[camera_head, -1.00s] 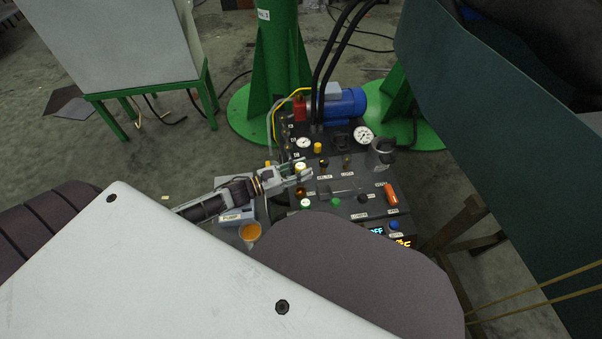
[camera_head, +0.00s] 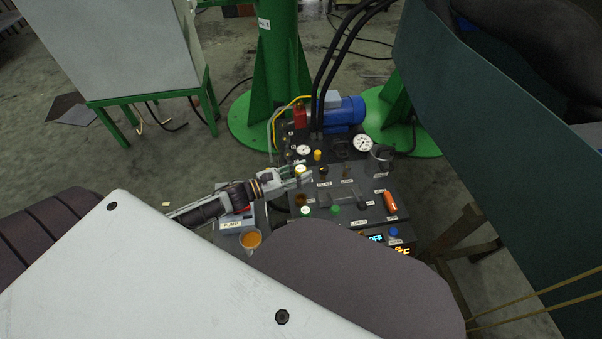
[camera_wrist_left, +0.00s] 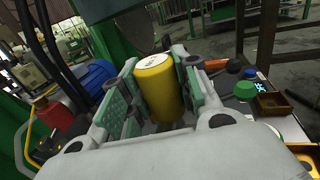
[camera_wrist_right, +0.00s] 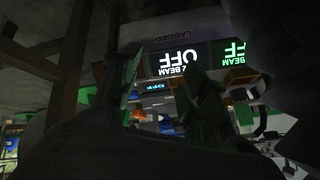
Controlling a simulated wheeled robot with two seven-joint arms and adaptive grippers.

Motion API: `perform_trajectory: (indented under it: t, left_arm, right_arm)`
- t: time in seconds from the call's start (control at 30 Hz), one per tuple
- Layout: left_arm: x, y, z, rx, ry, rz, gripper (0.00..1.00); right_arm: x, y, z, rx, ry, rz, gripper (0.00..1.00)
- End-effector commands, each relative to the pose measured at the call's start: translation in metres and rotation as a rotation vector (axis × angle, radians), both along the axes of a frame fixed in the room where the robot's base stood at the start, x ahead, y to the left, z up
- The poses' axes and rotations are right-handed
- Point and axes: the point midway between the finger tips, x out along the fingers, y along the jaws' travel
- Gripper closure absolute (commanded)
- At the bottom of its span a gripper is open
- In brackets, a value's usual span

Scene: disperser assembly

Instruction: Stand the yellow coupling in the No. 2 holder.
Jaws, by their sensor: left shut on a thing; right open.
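The yellow coupling is a short yellow cylinder with a white top. It stands upright between the green-padded fingers of my left gripper (camera_head: 296,176), which is shut on it. In the head view the coupling (camera_head: 300,170) is over the left part of the dark panel (camera_head: 345,185). I cannot tell which place is the No. 2 holder; the labels are too small. My right gripper (camera_wrist_right: 162,88) is open, with dark fingers in the right wrist view.
A smaller yellow piece (camera_head: 318,155) stands behind the coupling. A cup with amber contents (camera_head: 251,239) stands at the front left.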

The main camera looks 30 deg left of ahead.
Motion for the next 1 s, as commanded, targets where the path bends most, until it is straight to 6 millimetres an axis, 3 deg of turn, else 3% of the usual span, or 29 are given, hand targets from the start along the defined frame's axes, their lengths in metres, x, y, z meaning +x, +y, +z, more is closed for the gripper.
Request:
perform_trajectory:
  t: [0.33,0.57,0.77,1.0]
  left_arm:
    - [0.018,-0.006,0.032,-0.001,-0.007,0.015,1.00]
    - [0.051,0.003,0.063,-0.003,-0.005,0.095,1.00]
    - [0.070,0.021,0.054,-0.003,-0.001,0.171,1.00]
    - [0.076,0.043,0.023,-0.003,0.000,0.233,1.00]
  right_arm:
    - [0.006,0.001,0.012,0.004,-0.012,-0.004,0.55]
    - [0.017,0.001,0.037,0.004,-0.041,-0.004,0.55]
    - [0.020,0.000,0.050,-0.012,-0.040,0.006,0.55]
    - [0.015,-0.003,0.054,-0.037,-0.009,0.018,0.55]
